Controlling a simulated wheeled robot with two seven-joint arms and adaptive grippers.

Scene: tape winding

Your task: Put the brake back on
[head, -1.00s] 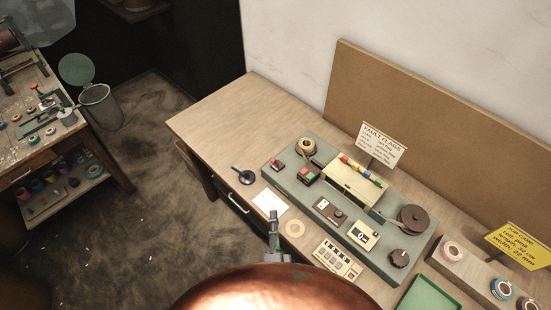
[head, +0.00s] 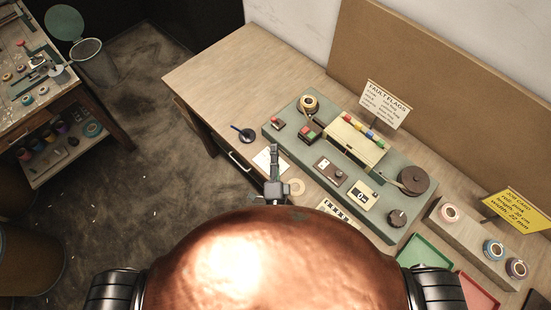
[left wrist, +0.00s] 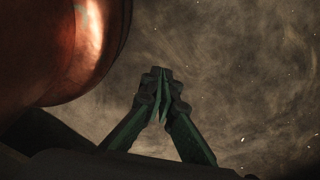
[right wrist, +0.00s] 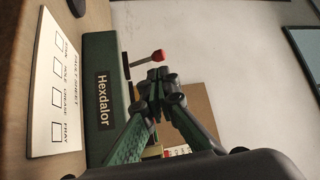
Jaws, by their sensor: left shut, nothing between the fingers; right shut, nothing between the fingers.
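The green-grey winding machine (head: 320,170) stands on the wooden bench. A small lever with a red knob (head: 278,124) is at its left end; I take this for the brake. In the right wrist view the red knob (right wrist: 158,56) stands on a pale stem, just beyond the fingertips. My right gripper (head: 273,150) is shut and empty, above the white sheet in front of that end. Its shut fingers show in the right wrist view (right wrist: 160,75), apart from the knob in the picture. My left gripper (left wrist: 160,75) is shut and empty over the floor.
Red and green buttons (head: 309,132) and a tape roll (head: 309,103) are near the lever. A fault sheet (right wrist: 62,85) lies in front. The bench's left end is clear.

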